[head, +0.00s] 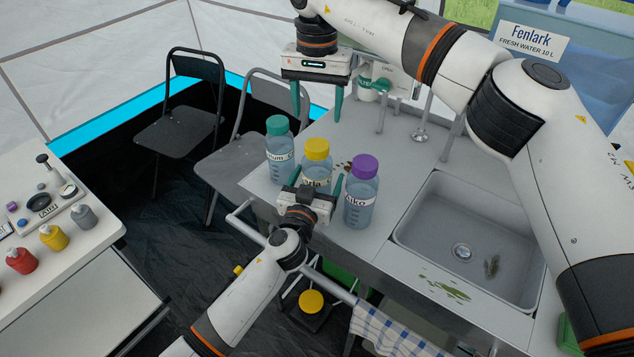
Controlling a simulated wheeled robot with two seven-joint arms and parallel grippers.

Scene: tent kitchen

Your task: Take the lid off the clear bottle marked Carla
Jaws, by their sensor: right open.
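Three clear bottles stand in a row on the counter. One has a teal lid (277,125) and a partly readable label. The middle bottle (317,168) has a yellow lid (317,149); its label is partly covered and may end in "rla". The third bottle (361,203) has a purple lid (365,166) and a label ending in "iko". My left gripper (318,181) has its fingers either side of the middle bottle's body; whether they touch is unclear. My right gripper (317,117) points down, open and empty, above the yellow lid in the picture.
A sink (470,240) is right of the bottles. A dispenser (372,85) and a tap (421,128) stand behind. A blue water container (560,60) is at the back right. Chairs (180,130) are at the left; a side table (85,245) holds small coloured bottles. A checked towel (385,333) hangs in front.

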